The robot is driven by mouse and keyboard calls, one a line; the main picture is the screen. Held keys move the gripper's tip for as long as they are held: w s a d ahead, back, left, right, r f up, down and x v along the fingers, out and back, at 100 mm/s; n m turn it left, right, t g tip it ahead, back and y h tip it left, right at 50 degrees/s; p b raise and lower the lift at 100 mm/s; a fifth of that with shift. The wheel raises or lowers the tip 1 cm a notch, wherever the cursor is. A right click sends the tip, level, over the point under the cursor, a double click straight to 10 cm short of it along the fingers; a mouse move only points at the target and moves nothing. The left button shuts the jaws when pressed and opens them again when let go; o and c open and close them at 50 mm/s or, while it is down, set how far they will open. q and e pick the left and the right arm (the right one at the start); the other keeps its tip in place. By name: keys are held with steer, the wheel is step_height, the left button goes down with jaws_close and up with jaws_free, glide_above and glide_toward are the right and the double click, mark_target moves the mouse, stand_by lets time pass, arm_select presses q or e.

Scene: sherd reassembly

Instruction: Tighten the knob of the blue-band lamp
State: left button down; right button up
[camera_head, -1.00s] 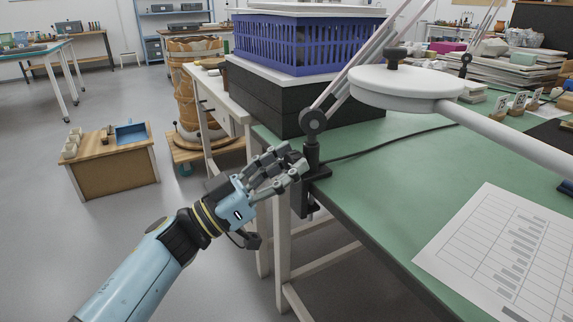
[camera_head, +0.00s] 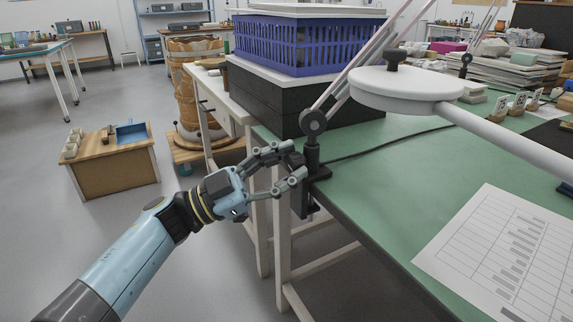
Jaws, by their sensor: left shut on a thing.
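The lamp stands in a black clamp post (camera_head: 312,158) at the left edge of the green table. Its round black joint (camera_head: 313,122) tops the post, and thin arms rise from it to the upper right. My left gripper (camera_head: 293,161) is at the left side of the post, one finger above the other. It is shut on a small dark knob (camera_head: 298,160) on the post, which the fingers partly hide. I cannot make out a blue band on this lamp. My right gripper is not in view.
A white round lamp head (camera_head: 405,88) on a thick white arm hangs over the green table (camera_head: 370,185). A blue crate (camera_head: 300,42) sits on black boxes (camera_head: 285,98) behind the post. A printed sheet (camera_head: 495,255) lies at the right. Open floor is at left.

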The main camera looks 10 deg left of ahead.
arm_select(q)
steer(key=c, duration=0.9)
jaws_free()
steer(key=shift+c, duration=0.2)
steer(key=v, duration=1.2)
